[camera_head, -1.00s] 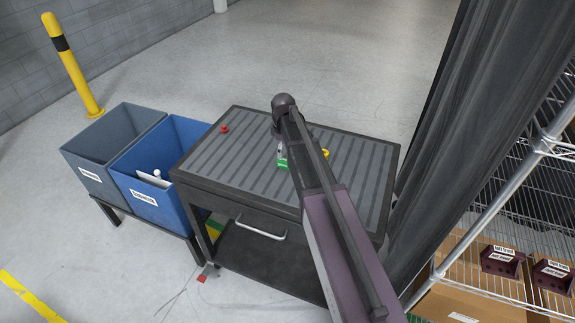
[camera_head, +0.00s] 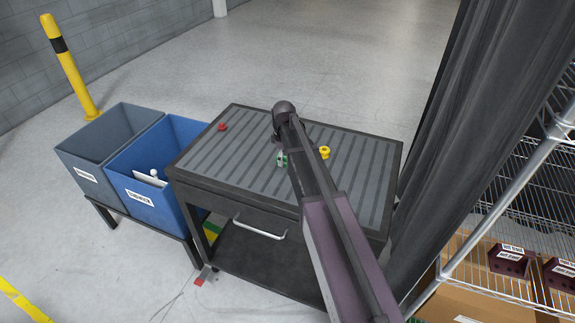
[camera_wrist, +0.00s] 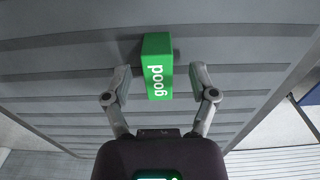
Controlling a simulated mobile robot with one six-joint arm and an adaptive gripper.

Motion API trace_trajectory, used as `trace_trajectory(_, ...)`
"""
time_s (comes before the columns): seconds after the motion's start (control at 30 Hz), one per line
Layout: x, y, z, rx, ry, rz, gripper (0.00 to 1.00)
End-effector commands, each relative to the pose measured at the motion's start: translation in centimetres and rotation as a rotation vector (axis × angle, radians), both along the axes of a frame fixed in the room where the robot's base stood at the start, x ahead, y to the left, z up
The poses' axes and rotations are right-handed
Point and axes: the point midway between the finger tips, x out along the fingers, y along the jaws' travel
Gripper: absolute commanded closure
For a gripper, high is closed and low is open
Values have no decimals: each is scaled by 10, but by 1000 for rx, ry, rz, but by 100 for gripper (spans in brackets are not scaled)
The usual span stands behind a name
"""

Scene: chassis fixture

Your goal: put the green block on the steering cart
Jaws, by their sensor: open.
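The green block (camera_wrist: 157,62), marked "good", is over the ridged grey top of the dark cart (camera_head: 222,160). In the wrist view my gripper (camera_wrist: 160,80) is open, with one finger on each side of the block's lower part and visible gaps between. In the head view the block (camera_head: 284,161) is small and partly hidden by my gripper and arm. I cannot tell whether the dark cart is the steering cart; no label shows on it.
A red piece (camera_head: 222,127) and a yellow piece (camera_head: 325,152) sit on the cart top. A grey bin (camera_head: 84,160) and a blue bin (camera_head: 150,205) stand at left. A dark curtain (camera_head: 455,130) and wire shelving (camera_head: 520,205) are at right.

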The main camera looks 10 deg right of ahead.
Motion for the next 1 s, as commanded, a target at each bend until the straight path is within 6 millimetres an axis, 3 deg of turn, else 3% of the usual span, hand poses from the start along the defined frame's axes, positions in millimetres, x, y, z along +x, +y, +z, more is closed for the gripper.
trace_trajectory(0.7, 0, 1, -5, 0, 0, 1, 26)
trace_trajectory(0.77, 0, 1, -5, 0, 0, 1, 38)
trace_trajectory(0.97, 0, 1, -5, 0, 0, 1, 97)
trace_trajectory(1.0, 0, 1, -5, 0, 0, 1, 99)
